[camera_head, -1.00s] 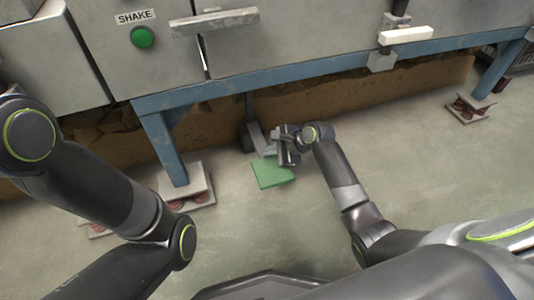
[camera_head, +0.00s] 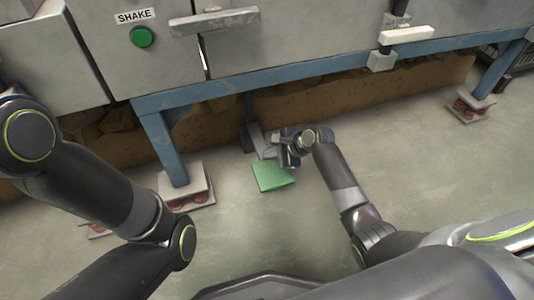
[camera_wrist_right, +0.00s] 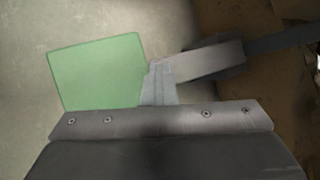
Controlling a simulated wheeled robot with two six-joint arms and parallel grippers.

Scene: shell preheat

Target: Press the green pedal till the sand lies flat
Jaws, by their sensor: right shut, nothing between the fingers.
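The green pedal (camera_head: 273,178) is a flat square plate near the floor, in front of the blue frame. It also shows at the left in the right wrist view (camera_wrist_right: 95,72), joined to a grey lever. My right gripper (camera_head: 270,152) is shut and empty, at the back edge of the pedal where the lever meets it. In the right wrist view its pale fingertips (camera_wrist_right: 158,84) overlap the pedal's edge; I cannot tell whether they touch it. No flat or heaped sand surface can be made out. My left gripper is out of view.
A grey cabinet (camera_head: 290,40) with a SHAKE label (camera_head: 134,16) and green button (camera_head: 142,37) stands on a blue frame (camera_head: 225,91). A frame leg (camera_head: 163,150) stands left of the pedal on a pale foot (camera_head: 188,187).

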